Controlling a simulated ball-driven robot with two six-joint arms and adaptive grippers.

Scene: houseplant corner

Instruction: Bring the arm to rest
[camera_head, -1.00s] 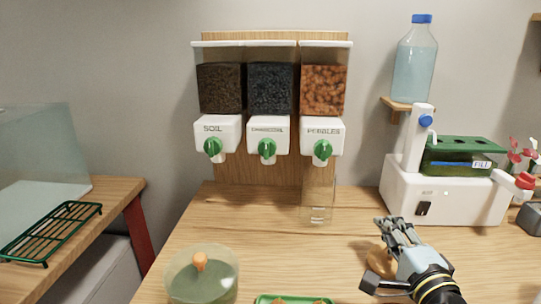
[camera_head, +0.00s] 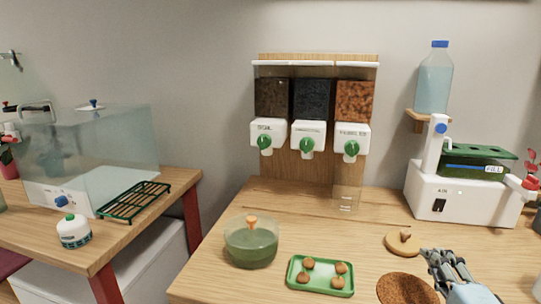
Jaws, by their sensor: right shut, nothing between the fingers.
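My right gripper (camera_head: 440,262) shows at the lower right of the head view, low over the wooden table (camera_head: 215,262). Its fingers are shut and empty. A round cork-coloured lid with a small knob (camera_head: 403,242) lies just left of and beyond its fingertips, apart from them in the picture. A brown round mat or disc (camera_head: 406,289) lies to its lower left, partly cut off by the frame's bottom edge. My left gripper is not in view.
A green tray (camera_head: 319,290) with several small brown knobbed pieces and a green-filled bowl (camera_head: 251,247) stand at the front. Dispensers (camera_head: 308,133) stand behind. A white filling machine (camera_head: 461,195) is at the right. A glass tank (camera_head: 100,150) and green rack (camera_head: 135,200) occupy the left table.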

